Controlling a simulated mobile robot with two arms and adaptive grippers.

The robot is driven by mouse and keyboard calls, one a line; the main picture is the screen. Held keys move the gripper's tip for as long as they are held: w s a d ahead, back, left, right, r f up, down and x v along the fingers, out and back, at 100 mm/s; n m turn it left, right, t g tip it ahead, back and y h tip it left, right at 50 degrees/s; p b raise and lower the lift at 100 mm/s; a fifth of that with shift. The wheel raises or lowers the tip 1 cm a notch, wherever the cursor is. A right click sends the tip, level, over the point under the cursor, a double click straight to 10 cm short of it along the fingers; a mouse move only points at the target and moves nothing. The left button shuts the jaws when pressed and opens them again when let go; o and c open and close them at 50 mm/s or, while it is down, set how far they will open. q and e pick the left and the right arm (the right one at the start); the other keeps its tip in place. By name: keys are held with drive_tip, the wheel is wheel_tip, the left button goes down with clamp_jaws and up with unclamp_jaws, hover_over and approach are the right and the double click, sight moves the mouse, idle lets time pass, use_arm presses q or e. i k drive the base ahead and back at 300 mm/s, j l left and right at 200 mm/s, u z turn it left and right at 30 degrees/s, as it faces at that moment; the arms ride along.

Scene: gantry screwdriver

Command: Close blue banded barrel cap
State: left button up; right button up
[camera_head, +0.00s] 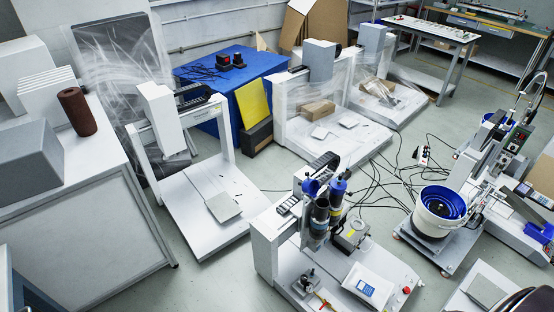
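A gantry screwdriver machine (272,240) stands in the lower middle. Its head carries two dark upright barrels side by side. The right barrel (336,212) has a blue top (338,187), and the left barrel (319,220) has blue parts (311,187) beside its upper end. At this size I cannot make out a separate band, or tell whether a cap is open or closed. Neither of my grippers shows in this view.
A white bowl feeder with a blue inside (442,202) stands at the right, with black cables on the floor beside it. A white gantry frame (180,145) stands left of centre. A white cabinet (85,215) fills the left. Some grey floor (205,285) is clear.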

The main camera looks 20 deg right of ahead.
sight(310, 186)
drive_tip(key=z, duration=0.95)
